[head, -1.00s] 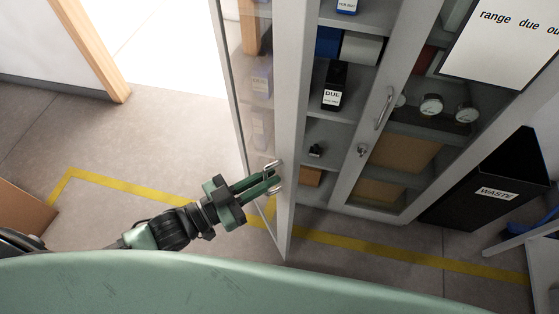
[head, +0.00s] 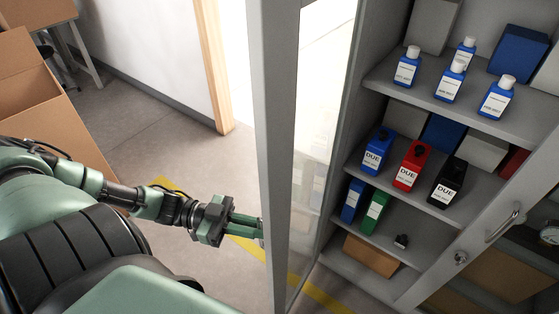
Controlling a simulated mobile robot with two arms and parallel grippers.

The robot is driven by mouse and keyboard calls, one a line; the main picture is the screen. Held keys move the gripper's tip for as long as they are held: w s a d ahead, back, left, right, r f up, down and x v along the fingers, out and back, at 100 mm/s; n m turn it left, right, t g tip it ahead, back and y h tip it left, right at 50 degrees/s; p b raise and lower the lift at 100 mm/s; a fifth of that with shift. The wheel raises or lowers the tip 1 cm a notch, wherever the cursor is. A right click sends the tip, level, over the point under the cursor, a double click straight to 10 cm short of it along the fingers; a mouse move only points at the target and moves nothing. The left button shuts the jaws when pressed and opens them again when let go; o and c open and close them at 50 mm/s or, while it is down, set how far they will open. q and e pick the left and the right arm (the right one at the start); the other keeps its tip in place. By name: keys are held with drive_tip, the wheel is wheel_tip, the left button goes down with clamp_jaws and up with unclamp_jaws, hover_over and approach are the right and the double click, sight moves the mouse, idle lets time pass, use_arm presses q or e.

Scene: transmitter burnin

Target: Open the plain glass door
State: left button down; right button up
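The plain glass door (head: 319,150) stands wide open on the left of the cabinet. Its broad grey near frame (head: 273,130) runs down the middle of the head view, and the cabinet interior shows to its right. My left gripper (head: 262,229) is at the left side of this frame, low down, with its fingers pointing right. The fingertips meet the frame's edge in the picture and are partly hidden there, so I cannot tell whether they touch or grip it. No handle of this door shows. My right gripper is out of view.
Cabinet shelves (head: 460,108) hold several bottles, "DUE" containers and boxes. The other door, with a handle (head: 503,226), is at the lower right. An open cardboard box (head: 30,85) stands at the left. Floor with yellow tape (head: 247,246) lies clear beyond my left arm.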

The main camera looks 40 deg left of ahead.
use_arm(q)
drive_tip(key=shift+a, duration=0.75)
drive_tip(key=c, duration=1.5)
unclamp_jaws()
drive_tip(key=shift+w, duration=0.1)
drive_tip(key=v, duration=0.7)
drive_tip(key=shift+s+a, duration=0.25)
drive_tip(key=shift+a, duration=0.05)
